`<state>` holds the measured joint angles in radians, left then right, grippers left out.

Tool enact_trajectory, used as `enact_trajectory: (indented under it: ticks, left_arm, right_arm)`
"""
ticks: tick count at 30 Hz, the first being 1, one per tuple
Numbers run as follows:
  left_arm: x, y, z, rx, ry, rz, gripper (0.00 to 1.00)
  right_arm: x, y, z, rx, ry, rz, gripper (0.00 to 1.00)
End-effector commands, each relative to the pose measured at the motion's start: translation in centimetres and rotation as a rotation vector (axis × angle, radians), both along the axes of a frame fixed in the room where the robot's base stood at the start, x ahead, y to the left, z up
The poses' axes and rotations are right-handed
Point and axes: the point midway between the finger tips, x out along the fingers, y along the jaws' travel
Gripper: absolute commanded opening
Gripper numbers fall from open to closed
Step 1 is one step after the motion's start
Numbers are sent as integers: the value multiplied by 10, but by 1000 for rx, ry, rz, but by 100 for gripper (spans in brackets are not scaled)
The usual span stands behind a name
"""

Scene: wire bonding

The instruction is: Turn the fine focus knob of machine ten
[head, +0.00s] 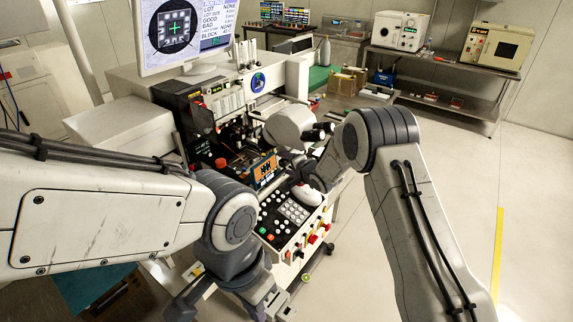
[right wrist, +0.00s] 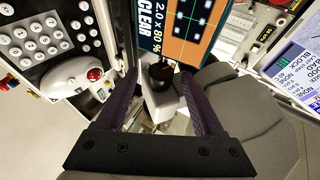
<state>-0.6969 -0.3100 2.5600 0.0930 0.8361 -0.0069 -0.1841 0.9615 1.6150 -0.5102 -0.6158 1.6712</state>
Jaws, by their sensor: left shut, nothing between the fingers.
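The wire bonding machine (head: 205,90) stands in the middle of the head view. In the right wrist view a black round knob (right wrist: 160,75) on a pale housing lies between the two fingers of my right gripper (right wrist: 160,98). The fingers are apart, with a gap visible on each side of the knob; I cannot tell whether either touches it. No label shows that this is the fine focus knob. In the head view my right gripper is mostly hidden by its arm and the machine. My left gripper (head: 268,303) is shut and empty below the front control panel.
A control panel (head: 290,213) with keys, a white mouse-shaped control (head: 306,196) and coloured buttons is at the machine's front. A monitor (head: 185,35) stands above. An orange-framed display (right wrist: 185,30) is close to my right fingers. Open floor lies to the right.

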Motion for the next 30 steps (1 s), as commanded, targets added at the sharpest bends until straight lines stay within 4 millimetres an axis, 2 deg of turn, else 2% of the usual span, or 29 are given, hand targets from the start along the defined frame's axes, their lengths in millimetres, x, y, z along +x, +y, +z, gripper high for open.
enact_trajectory:
  ticks: [8, 21, 30]
  left_arm:
    - [0, 0, -6, 0, 0, 1, 0]
    - [0, 0, -35, 0, 1, 6, 0]
    - [0, 0, -38, 0, 1, 7, 0]
  right_arm:
    - [-8, -5, 4, 1, -2, -1, 69]
    - [-68, -38, 35, 0, -3, -2, 69]
    - [-84, -46, 44, 0, 0, 0, 69]
